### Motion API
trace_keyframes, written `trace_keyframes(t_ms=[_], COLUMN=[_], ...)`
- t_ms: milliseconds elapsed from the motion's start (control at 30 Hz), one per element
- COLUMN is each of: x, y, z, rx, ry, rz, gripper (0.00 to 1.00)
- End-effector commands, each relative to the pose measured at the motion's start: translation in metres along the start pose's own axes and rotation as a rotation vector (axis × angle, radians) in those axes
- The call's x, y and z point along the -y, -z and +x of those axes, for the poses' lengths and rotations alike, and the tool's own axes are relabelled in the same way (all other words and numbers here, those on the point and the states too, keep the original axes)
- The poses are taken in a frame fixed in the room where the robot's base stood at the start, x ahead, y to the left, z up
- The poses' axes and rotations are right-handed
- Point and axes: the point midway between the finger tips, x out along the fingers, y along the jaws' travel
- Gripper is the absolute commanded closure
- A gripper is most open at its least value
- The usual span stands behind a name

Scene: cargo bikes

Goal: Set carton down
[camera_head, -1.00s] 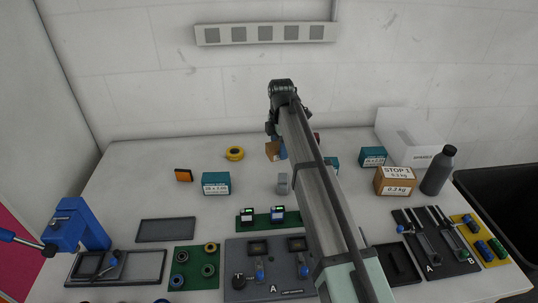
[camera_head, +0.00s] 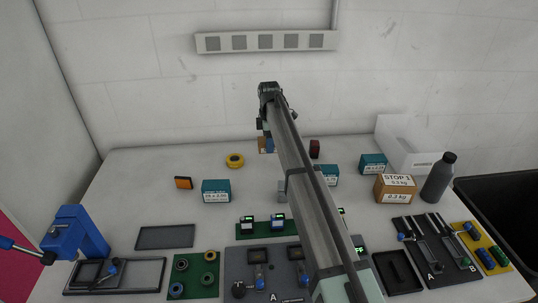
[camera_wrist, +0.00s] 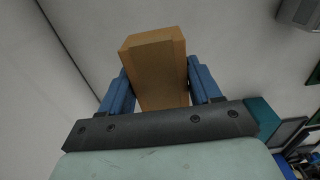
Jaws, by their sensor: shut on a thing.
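My gripper (camera_head: 266,144) is at the back middle of the table, partly hidden behind my own arm in the head view. It is shut on a plain brown carton (camera_wrist: 155,65). In the wrist view the carton sits between the two blue fingers, which press its sides, and its end sticks out beyond them. In the head view only a sliver of the carton (camera_head: 262,142) shows left of the arm. Whether its underside touches the table cannot be told.
A dark red object (camera_head: 315,148), more teal boxes (camera_head: 373,163), a labelled brown box (camera_head: 395,188) and a dark bottle (camera_head: 438,178) stand to the right.

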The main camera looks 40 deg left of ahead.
Motion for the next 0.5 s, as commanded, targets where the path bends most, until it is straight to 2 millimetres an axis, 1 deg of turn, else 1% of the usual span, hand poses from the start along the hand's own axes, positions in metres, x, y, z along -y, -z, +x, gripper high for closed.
trace_keyframes(t_ms=[33, 100, 267, 500], x=[0.001, 0.0, 0.0, 0.0], y=[0.0, 0.0, 0.0, 0.0], z=[0.009, 0.016, 0.026, 0.054], rx=[0.0, 0.0, 0.0, 0.0], ry=[0.001, 0.001, 0.0, 0.001], rz=[0.0, -0.001, -0.001, -0.001], gripper=[0.73, 0.73, 0.73, 0.73])
